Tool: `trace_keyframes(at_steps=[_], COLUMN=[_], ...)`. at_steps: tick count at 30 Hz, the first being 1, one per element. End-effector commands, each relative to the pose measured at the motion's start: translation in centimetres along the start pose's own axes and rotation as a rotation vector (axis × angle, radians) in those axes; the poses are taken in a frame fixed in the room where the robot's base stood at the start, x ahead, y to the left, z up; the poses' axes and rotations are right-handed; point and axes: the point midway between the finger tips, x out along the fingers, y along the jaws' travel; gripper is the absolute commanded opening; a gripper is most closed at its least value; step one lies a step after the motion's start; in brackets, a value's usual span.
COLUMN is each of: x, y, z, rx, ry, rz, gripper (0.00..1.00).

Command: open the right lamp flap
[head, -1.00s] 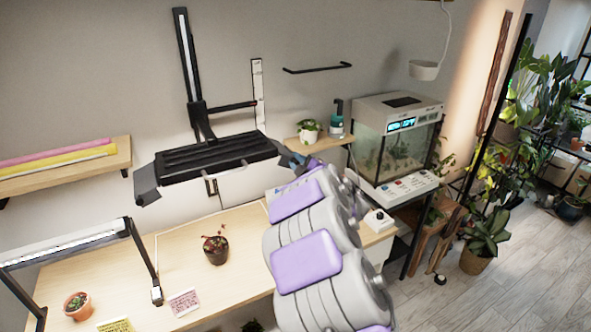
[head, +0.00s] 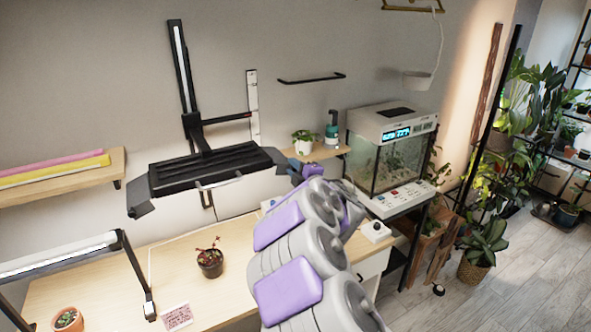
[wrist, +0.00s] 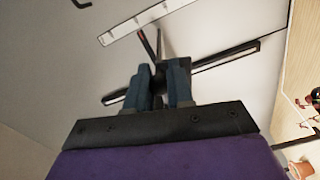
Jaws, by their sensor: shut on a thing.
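The black lamp (head: 215,167) hangs over the workbench on a wall-mounted arm. Its left flap (head: 139,196) angles down and outward.
A bench (head: 110,285) below holds a potted red plant (head: 209,258) and a lower lamp bar (head: 60,257).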

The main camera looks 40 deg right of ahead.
Motion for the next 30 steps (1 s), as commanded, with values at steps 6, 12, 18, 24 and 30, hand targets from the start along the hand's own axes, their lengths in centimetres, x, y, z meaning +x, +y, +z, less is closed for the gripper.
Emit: trace_keyframes(at_steps=[6, 12, 18, 24, 30], x=[0.1, 0.1, -0.1, -1.9, -5.3], y=[0.0, 0.0, 0.0, 0.0, 0.1], z=[-0.2, 0.2, 0.4, 0.3, 0.1], rx=[-0.001, 0.002, 0.004, 0.003, 0.0], ry=[0.005, 0.003, 0.001, 0.0, -0.002], rz=[0.0, 0.0, -0.001, -0.002, -0.001], gripper=[0.35, 0.44, 0.44, 0.44, 0.44])
